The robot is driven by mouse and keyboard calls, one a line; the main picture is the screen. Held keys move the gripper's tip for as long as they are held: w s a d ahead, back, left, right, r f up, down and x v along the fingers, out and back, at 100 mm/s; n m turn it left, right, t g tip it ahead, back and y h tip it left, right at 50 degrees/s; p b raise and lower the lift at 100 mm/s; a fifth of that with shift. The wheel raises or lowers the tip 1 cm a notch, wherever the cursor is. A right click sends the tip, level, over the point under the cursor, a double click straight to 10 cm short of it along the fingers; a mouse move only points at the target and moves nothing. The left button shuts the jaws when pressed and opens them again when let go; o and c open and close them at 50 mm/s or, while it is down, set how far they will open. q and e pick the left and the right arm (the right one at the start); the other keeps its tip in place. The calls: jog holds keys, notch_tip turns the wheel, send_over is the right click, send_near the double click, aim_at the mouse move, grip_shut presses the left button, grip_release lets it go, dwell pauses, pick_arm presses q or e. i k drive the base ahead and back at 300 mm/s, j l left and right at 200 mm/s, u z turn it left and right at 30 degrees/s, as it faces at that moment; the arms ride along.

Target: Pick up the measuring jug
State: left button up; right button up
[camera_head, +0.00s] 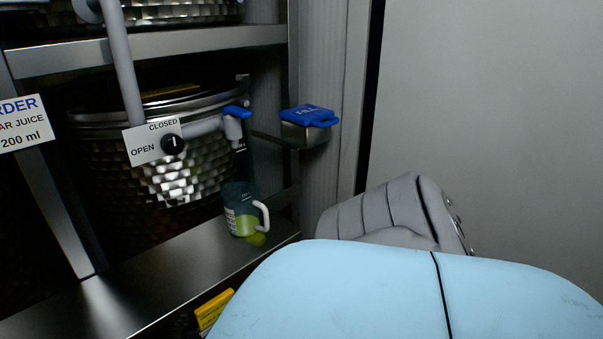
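The measuring jug (237,218) stands upright on the steel shelf (165,268), near its right end. It is see-through, with dark teal upper walls, white markings, a yellow-green lower part and a white handle on its right side. It is below a grey tap (232,128) with a blue lever, in front of a dimpled metal vat (105,165). Neither of my grippers is in view. The handle side of the jug is unobstructed in this view.
A valve plate (147,146) reads OPEN and CLOSED. A metal box with a blue lid marked FILL (307,114) is on the right. An order card (25,122) reads 200 ml. A yellow item (214,309) is below the shelf. A bare wall (480,100) stands right.

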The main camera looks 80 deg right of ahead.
aim_at(242, 205)
jog(key=z, duration=2.05)
